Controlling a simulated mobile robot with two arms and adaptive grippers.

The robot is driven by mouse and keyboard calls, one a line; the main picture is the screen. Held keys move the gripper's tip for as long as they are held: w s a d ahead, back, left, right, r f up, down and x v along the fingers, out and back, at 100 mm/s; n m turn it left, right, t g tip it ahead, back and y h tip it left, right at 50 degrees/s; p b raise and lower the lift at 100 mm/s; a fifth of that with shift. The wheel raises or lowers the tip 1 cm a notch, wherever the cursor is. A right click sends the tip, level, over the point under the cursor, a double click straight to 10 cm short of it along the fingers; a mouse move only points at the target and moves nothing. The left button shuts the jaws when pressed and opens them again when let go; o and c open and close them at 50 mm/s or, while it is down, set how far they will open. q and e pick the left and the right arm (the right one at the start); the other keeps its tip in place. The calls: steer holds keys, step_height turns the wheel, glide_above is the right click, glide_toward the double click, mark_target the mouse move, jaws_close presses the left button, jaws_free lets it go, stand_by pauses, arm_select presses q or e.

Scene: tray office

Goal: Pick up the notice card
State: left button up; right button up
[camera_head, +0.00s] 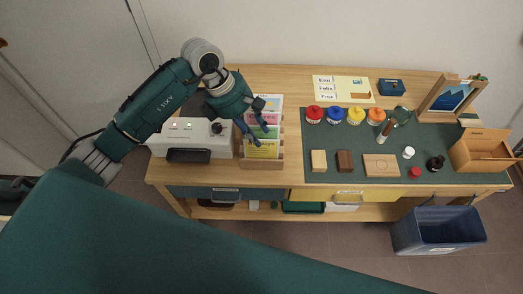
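A wooden card rack (279,160) stands on the table left of the green mat. It holds several coloured cards in tiers: a whitish one at the back, a pink one, a green one and a yellow card (262,151) at the front. I cannot tell which of them is the notice card, as the print is too small. My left gripper (262,136) reaches down over the rack from the upper left. Its two blue fingers look apart, close over the cards, and partly hide the middle ones. No card is clearly held between them. My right gripper is out of view.
A white device (190,134) stands left of the rack, close to my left arm. The green mat (330,150) carries several coloured jars, wooden blocks and small items. A picture frame (448,98) and a wooden box (482,150) stand at the right. A blue bin (437,232) is on the floor.

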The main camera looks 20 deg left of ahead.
mark_target(262, 141)
arm_select(q)
steer(key=p+x, duration=0.1)
steer(key=x, duration=0.1)
steer(key=p+x, duration=0.1)
steer(key=x, duration=0.2)
steer(key=shift+w+a+f+p, duration=0.1)
steer(key=shift+w+f+p, duration=0.1)
steer(key=shift+w+p, duration=0.1)
steer(key=shift+f+b, duration=0.25)
steer(key=shift+b, duration=0.2)
stand_by(0.4)
steer(key=shift+s, duration=0.1)
jaws_close()
